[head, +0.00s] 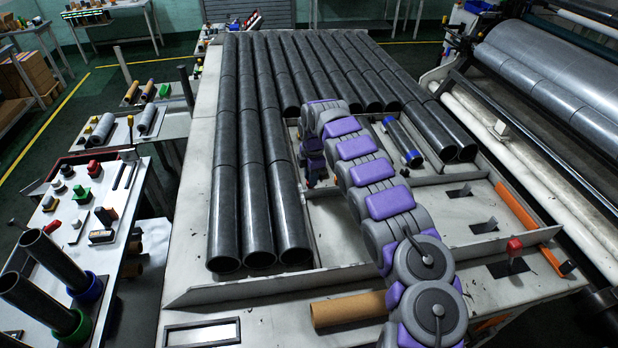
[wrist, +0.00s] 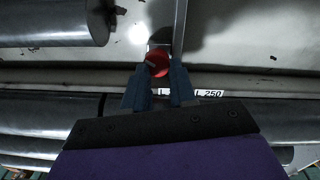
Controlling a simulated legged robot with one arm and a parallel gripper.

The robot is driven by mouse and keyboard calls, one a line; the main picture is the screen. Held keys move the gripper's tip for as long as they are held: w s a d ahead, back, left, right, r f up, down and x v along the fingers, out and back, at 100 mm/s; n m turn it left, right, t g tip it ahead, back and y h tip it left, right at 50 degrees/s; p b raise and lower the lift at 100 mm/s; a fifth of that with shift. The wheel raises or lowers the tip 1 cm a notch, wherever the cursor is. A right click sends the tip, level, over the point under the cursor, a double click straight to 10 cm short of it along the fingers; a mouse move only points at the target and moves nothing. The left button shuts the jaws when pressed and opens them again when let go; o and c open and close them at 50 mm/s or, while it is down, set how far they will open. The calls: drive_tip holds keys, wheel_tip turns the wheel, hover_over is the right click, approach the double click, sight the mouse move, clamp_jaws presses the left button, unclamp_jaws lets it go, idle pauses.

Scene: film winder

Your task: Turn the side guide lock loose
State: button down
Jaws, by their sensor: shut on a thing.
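A red round knob (wrist: 158,62), which looks like the side guide lock, shows in the wrist view against a pale metal surface, beside an upright metal edge. My gripper (wrist: 160,74) has its two dark blue fingers on either side of the knob and is shut on it. In the head view my gripper (head: 313,174) hangs down at the near end of the dark tubes. The knob cannot be made out clearly there. How far the lock is turned cannot be told.
Dark tubes (head: 243,150) lie in rows on the pale table left of and behind my gripper. A blue-ended roller (head: 402,142) lies to the right. A red-topped lever (head: 514,247) and an orange bar (head: 528,222) are farther right. A cardboard tube (head: 348,308) lies in front.

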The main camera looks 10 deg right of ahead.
drive_tip(key=f, duration=0.1)
drive_tip(key=s+f, duration=0.1)
drive_tip(key=d+f, duration=0.1)
drive_tip(key=shift+s+g, duration=0.3)
drive_tip(key=c, duration=1.1)
unclamp_jaws()
drive_tip(key=shift+o, duration=0.2)
drive_tip(key=r, duration=0.2)
drive_tip(key=w+r, duration=0.1)
drive_tip(key=r, duration=0.2)
drive_tip(key=w+r, duration=0.1)
drive_tip(key=r, duration=0.1)
drive_tip(key=shift+w+d+r+p, duration=0.15)
drive_tip(key=shift+w+d+p, duration=0.1)
drive_tip(key=shift+p, duration=0.05)
wheel_tip(320, 180, up, 12)
hover_over(314, 189)
drive_tip(key=w, duration=0.2)
drive_tip(key=shift+s+d+r+t, duration=0.25)
drive_tip(key=shift+d+r+t, duration=0.1)
drive_tip(key=shift+r+t, duration=0.05)
